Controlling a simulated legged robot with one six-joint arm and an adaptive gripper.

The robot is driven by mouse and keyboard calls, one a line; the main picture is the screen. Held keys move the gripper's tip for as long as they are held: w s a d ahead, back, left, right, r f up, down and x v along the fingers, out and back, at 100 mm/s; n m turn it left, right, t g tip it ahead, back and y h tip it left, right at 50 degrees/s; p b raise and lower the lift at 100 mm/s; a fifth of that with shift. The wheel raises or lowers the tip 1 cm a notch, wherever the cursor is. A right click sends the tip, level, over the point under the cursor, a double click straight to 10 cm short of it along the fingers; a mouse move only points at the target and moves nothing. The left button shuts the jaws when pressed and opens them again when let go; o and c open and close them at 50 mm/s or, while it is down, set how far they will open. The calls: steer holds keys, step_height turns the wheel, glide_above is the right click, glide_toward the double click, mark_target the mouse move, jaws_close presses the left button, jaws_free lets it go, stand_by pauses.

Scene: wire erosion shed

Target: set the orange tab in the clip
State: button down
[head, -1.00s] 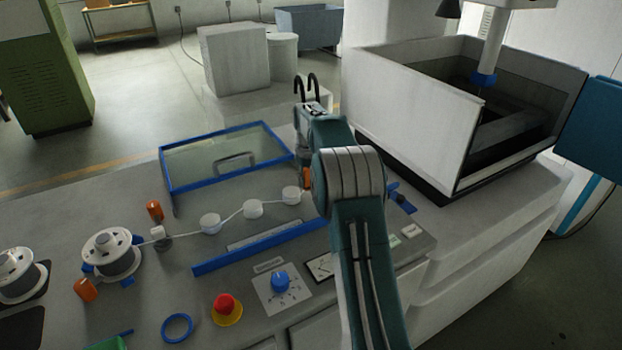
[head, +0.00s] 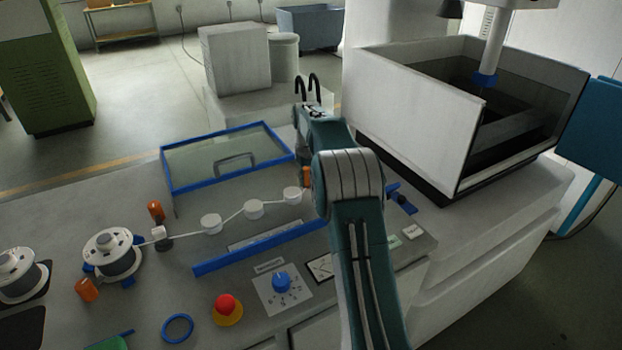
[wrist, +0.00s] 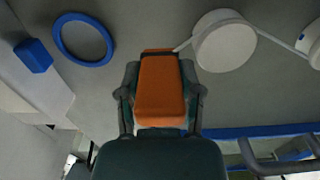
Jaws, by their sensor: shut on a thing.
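The orange tab (wrist: 160,92) fills the middle of the wrist view, between the two dark fingers of my gripper (wrist: 161,84), which is shut on it. A dark band crosses the tab near its far end, where a thin pale wire reaches it from a white roller (wrist: 224,42). In the head view, a small piece of orange (head: 306,177) shows at the left edge of my arm, which hides my fingers and most of that spot. I cannot clearly make out the clip, so I cannot tell whether the tab sits in it.
White rollers (head: 253,209) with wire stand left of my arm, by a blue bar (head: 258,248) and a blue-framed glass cover (head: 222,158). A blue ring (wrist: 83,40) and blue block (wrist: 33,55) lie near the tab. A large open tank (head: 412,110) is at right.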

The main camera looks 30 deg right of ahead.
steer(key=shift+r, duration=0.3)
steer(key=shift+s+d, duration=0.2)
steer(key=shift+d, duration=1.1)
steer(key=shift+s+d, duration=0.25)
steer(key=shift+d, duration=1.05)
steer(key=shift+s+d, duration=0.2)
steer(key=shift+d, duration=1.1)
steer(key=shift+f, duration=0.2)
steer(key=shift+f, duration=0.35)
steer(key=shift+f, duration=0.25)
